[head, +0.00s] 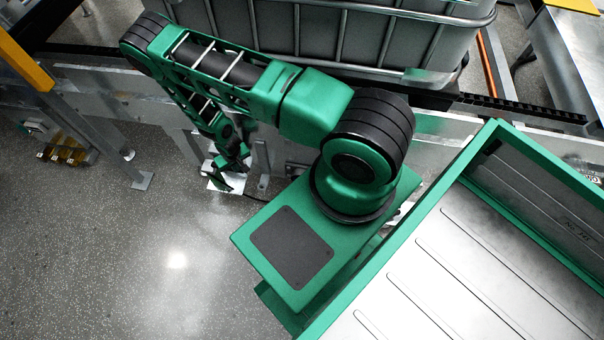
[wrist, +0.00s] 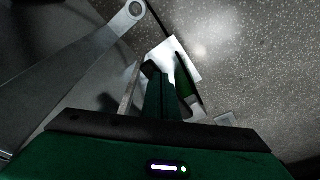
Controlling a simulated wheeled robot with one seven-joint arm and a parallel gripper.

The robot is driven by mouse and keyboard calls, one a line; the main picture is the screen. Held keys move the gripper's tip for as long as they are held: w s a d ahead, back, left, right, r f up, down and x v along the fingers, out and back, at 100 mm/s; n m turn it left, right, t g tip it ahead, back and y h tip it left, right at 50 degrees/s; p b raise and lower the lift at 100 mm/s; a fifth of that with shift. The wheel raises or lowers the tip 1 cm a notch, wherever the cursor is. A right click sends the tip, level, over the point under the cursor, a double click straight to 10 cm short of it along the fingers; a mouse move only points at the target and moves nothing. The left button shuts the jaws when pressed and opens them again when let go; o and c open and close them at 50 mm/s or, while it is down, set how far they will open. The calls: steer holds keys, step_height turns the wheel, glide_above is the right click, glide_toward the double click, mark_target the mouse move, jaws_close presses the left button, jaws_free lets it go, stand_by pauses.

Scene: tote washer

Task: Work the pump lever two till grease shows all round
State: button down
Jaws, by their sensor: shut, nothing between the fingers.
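My gripper (head: 232,178) hangs low beside the metal frame in the head view, above a white plate (head: 216,184) on the floor. In the wrist view the dark green fingers of my gripper (wrist: 162,72) are shut with nothing between them. They overlap the white plate (wrist: 180,48) in that view. A thin pale upright bar (wrist: 129,92) stands just left of the fingers; I cannot tell whether it is a pump lever. I cannot make out pump lever two or any grease in either view.
A metal rail (head: 90,92) runs behind my arm, with a caged white tank (head: 330,32) beyond. A grey bar with a round end (wrist: 137,9) shows in the wrist view. A green-rimmed metal tray (head: 500,128) is at right.

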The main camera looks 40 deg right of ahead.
step_height(320, 180, down, 3)
steer(key=shift+f, duration=0.1)
stand_by(0.6)
step_height(320, 180, up, 5)
steer(key=shift+r, duration=0.1)
stand_by(0.7)
